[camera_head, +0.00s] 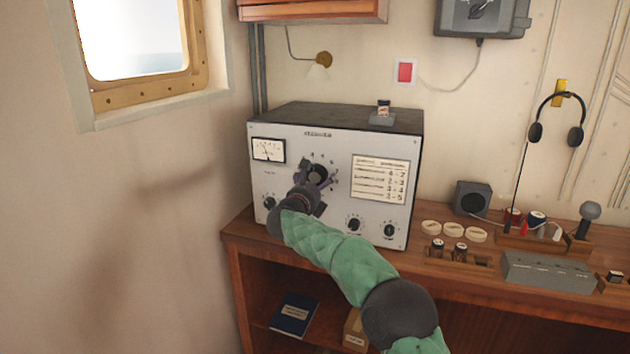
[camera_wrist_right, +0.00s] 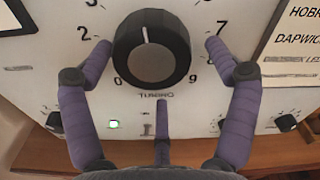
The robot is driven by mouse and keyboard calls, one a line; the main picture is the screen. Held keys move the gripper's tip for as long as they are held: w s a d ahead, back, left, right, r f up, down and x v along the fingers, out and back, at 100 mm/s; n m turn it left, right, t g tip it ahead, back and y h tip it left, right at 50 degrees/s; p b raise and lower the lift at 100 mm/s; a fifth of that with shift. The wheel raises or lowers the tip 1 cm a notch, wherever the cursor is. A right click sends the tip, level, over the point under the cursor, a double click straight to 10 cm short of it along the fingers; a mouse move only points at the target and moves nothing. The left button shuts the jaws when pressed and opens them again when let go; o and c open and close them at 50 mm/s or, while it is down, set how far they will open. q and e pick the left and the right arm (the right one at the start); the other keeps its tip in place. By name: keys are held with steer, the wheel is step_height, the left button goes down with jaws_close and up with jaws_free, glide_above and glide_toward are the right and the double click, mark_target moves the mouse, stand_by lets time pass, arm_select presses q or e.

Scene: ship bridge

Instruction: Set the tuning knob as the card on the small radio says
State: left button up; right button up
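The radio (camera_head: 330,218) is a pale-faced box with a dark top at the left end of the wooden desk. Its black tuning knob (camera_wrist_right: 151,47) has a white pointer line aimed up and slightly left, with numbers around it. The knob also shows in the head view (camera_head: 317,174). My right gripper (camera_head: 315,182) is in front of it. In the wrist view the fingers (camera_wrist_right: 160,55) are spread left, right and below the knob, apart from it. The card (camera_head: 380,179) is right of the knob; its edge shows in the wrist view (camera_wrist_right: 294,40). My left gripper is out of view.
A small item stands on top of the radio (camera_head: 382,113). Smaller knobs line the lower panel. To the right on the desk are pale discs (camera_head: 453,231), a black speaker box (camera_head: 472,199), a grey box (camera_head: 548,272) and a microphone (camera_head: 588,218). A headset (camera_head: 557,120) hangs on the wall.

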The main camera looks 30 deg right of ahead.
steer(key=shift+s+r, duration=0.1)
steer(key=shift+r, duration=0.3)
steer(key=shift+a+r, duration=0.15)
steer(key=shift+a, duration=0.1)
steer(key=v, duration=1.1)
steer(key=shift+s+a+f, duration=0.2)
steer(key=shift+s+a, duration=0.05)
steer(key=shift+s, duration=0.1)
